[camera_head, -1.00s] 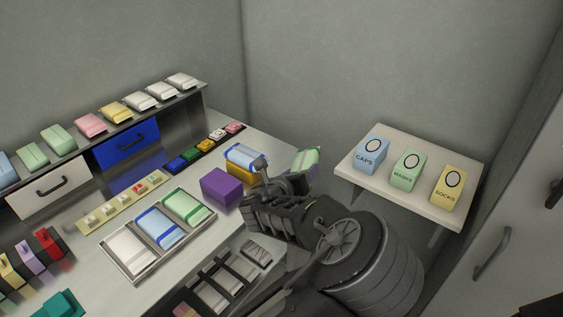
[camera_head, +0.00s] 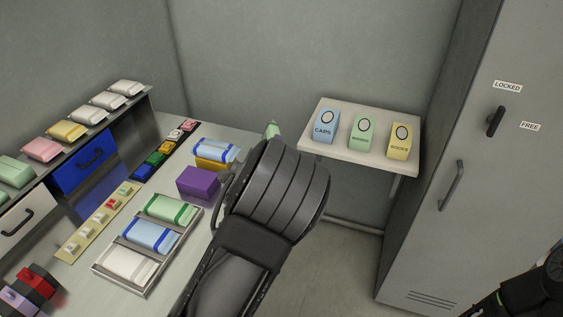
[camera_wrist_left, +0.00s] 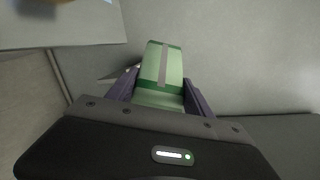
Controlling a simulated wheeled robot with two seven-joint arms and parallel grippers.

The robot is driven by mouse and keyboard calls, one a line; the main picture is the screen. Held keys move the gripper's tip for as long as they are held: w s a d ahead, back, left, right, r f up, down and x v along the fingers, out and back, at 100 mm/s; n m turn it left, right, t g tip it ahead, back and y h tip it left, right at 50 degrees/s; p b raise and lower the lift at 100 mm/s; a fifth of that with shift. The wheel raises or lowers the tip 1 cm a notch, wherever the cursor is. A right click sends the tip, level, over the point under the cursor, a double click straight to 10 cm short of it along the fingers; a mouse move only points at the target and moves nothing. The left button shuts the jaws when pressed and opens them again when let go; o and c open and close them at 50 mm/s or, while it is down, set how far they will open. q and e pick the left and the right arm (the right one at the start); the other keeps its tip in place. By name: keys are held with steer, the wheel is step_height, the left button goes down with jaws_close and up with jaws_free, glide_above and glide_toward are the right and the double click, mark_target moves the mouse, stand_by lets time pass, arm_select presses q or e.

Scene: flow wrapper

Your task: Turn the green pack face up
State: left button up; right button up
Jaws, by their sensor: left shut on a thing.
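My left gripper (camera_wrist_left: 161,92) is shut on a green pack (camera_wrist_left: 162,62). In the left wrist view the pack is light green with dark green end bands, and a grey strip runs lengthwise along the side towards the camera. It is clamped between the two purple-grey fingers. In the head view only a small green part of the pack (camera_head: 272,129) shows beyond my left arm, above the far right end of the table. My arm hides that gripper there. A second green pack (camera_head: 171,209) lies in the far slot of a three-slot tray (camera_head: 119,284).
A blue-and-white pack (camera_head: 216,150) lies on a yellow block (camera_head: 211,165), beside a purple block (camera_head: 198,183). A wall shelf (camera_head: 388,159) to the right holds caps, masks and socks boxes. A grey locker (camera_head: 440,130) stands further right.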

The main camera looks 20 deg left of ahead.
arm_select(q)
steer(key=s+a+r+n+g+y+p, duration=0.1)
steer(key=a+r+n+g+y, duration=0.15)
steer(key=a+n+y, duration=0.5)
steer(key=s+a+f+n+g+y, duration=0.2)
steer(key=s+a+n+g+y, duration=0.4)
steer(key=s+n+g, duration=0.1)
steer(key=shift+s+a+f+n+y+p, duration=0.15)
steer(key=shift+s+f+n+y+p, duration=0.25)
steer(key=shift+n, duration=0.55)
